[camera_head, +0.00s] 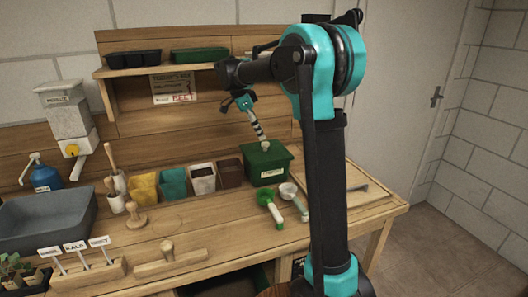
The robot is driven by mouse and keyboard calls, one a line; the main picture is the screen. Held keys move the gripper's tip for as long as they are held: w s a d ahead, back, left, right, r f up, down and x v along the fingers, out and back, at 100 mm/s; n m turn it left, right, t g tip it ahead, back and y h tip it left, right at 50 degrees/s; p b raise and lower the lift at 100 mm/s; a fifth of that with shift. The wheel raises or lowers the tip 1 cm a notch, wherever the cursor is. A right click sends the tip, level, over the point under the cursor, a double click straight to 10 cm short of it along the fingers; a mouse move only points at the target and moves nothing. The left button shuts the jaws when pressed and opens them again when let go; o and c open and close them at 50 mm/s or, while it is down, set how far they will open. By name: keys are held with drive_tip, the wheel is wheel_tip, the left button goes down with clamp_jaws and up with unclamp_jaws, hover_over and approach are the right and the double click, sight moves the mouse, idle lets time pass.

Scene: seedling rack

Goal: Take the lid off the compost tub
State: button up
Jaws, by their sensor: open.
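The compost tub (270,175) is a green box with a pale label on its front, standing at the right of the bench. Its green lid (276,157) is on top, with a small pale knob (265,145) near the middle. My gripper (262,137) points down from the arm and is open, with its tips just above or at the knob. The view is too small to tell whether the tips touch the knob or lie around it.
A green scoop (268,203) and a pale scoop (292,197) lie in front of the tub. A wooden board (358,190) lies to its right, partly behind my arm. Small bins (203,178) stand left of it. A shelf (135,69) with trays is above.

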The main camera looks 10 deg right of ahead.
sight(265, 143)
drive_tip(key=shift+x, duration=3.25)
clamp_jaws()
